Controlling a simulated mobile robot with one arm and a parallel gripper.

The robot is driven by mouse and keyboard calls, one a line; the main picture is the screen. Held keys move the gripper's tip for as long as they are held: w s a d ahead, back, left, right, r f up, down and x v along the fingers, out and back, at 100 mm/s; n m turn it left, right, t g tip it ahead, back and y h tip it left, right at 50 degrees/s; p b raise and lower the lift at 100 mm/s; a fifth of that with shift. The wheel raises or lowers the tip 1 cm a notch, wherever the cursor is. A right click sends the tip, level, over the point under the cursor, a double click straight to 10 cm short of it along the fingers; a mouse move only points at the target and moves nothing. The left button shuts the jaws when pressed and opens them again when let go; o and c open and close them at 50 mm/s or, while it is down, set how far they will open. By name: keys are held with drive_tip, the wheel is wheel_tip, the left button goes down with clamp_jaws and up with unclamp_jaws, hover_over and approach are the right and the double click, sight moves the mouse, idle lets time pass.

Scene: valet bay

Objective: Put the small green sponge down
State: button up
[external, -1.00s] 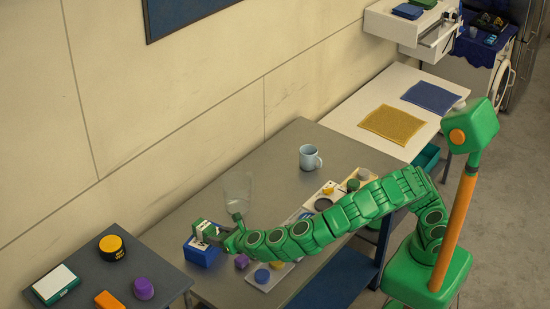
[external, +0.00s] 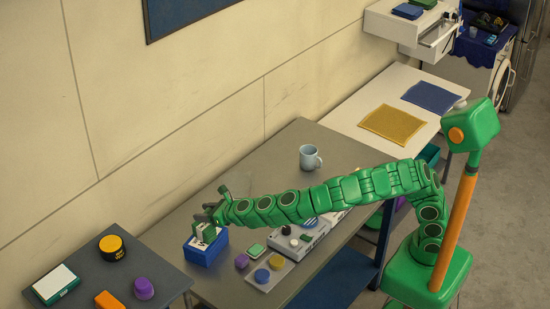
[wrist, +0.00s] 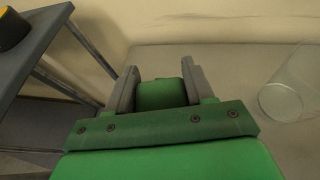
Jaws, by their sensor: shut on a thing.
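My gripper (external: 206,228) is at the left end of the long grey table, over or beside a blue box (external: 204,253) in the external view. In the wrist view my gripper (wrist: 159,72) is shut on the small green sponge (wrist: 160,94), which sits between the two grey fingers. The sponge's underside is hidden, and I cannot tell whether it touches anything below. In the external view the fingers largely hide it.
A clear glass (wrist: 282,98) lies or stands to the right in the wrist view. A green-topped block (external: 256,250), a purple block (external: 241,261) and a tray (external: 268,279) are right of the box. A light-blue mug (external: 310,158) stands farther back. A dark side table (external: 85,283) is left.

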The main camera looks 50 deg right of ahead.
drive_tip(key=w+d+n+g+y, duration=0.15)
drive_tip(key=w+d, duration=0.25)
drive_tip(key=d, duration=0.4)
drive_tip(key=w+d+n+g+y, duration=0.1)
drive_tip(key=w+d+n+y, duration=0.2)
drive_tip(key=w+d, duration=0.35)
drive_tip(key=w+d+n+g+y, duration=0.1)
drive_tip(key=w+d+n+y, duration=0.15)
drive_tip(key=d, duration=0.75)
drive_tip(key=s+d+n+g+y, duration=0.15)
drive_tip(key=s+d, duration=0.25)
drive_tip(key=d, duration=0.5)
drive_tip(key=s+d+n+g, duration=0.1)
drive_tip(key=s+d+g, duration=0.15)
drive_tip(key=d, duration=0.75)
drive_tip(key=s+d+n+g+y, duration=0.1)
drive_tip(key=s+d+n, duration=0.1)
drive_tip(key=s+d, duration=0.5)
hover_over(265, 166)
drive_tip(key=shift+t, duration=0.25)
drive_tip(key=shift+a+f, duration=0.1)
drive_tip(key=shift+f, duration=7.1)
drive_tip(key=shift+f+m, duration=0.25)
drive_tip(key=shift+f, duration=1.4)
